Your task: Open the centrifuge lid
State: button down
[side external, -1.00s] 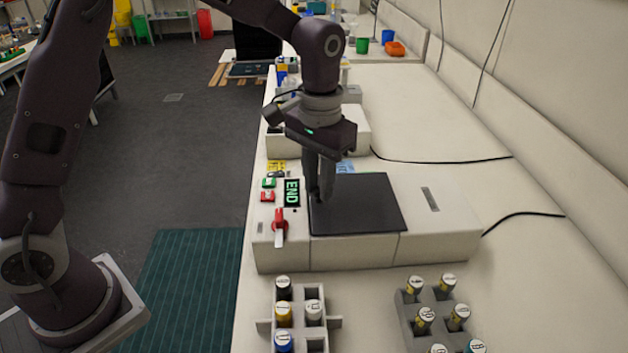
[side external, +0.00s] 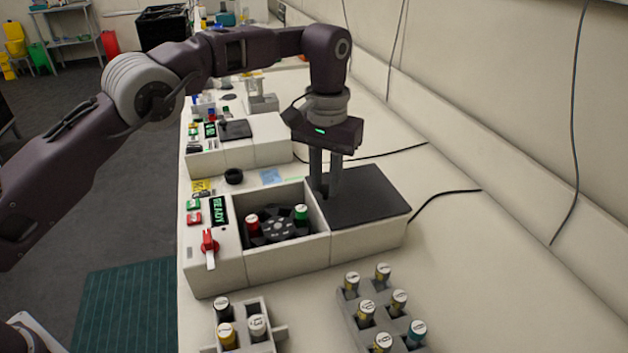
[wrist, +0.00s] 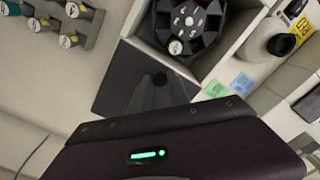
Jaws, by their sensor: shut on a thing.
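The centrifuge (side external: 285,255) is a white box on the bench. Its dark flat lid (side external: 370,196) lies slid to the right, clear of the square chamber. In the chamber a black rotor (side external: 278,226) shows, with a red-capped tube (side external: 252,222) and a green-capped tube (side external: 301,213). My gripper (side external: 325,192) points down at the lid's left edge and is shut on the lid; the grip itself is mostly hidden. The wrist view shows the lid (wrist: 120,85) under my fingers, beside the open chamber with the rotor (wrist: 188,20).
The panel has a display (side external: 219,210) reading READY and a red switch (side external: 209,243). Tube racks stand in front, at left (side external: 262,308) and right (side external: 345,310). A second similar machine (side external: 255,143) stands behind. A black ring (side external: 234,176) lies between the machines.

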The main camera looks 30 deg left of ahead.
jog(key=shift+d, duration=0.1)
dwell(0.3)
jog(key=c, duration=1.3)
grip_release()
jog(key=shift+o, duration=0.2)
jog(key=s+a, duration=1)
jog(key=a, duration=0.1)
jog(key=shift+s, duration=0.35)
notch_tip(320, 180, up, 8)
jog(key=s+a+r+t, duration=0.1)
jog(key=s+a+r, duration=0.1)
jog(key=s, duration=0.4)
jog(key=s+a+r+t, duration=0.2)
jog(key=s+a+r, duration=0.1)
jog(key=s, duration=0.4)
jog(key=shift+s+r, duration=0.2)
jog(key=shift+r, duration=0.45)
jog(key=shift+a, duration=0.1)
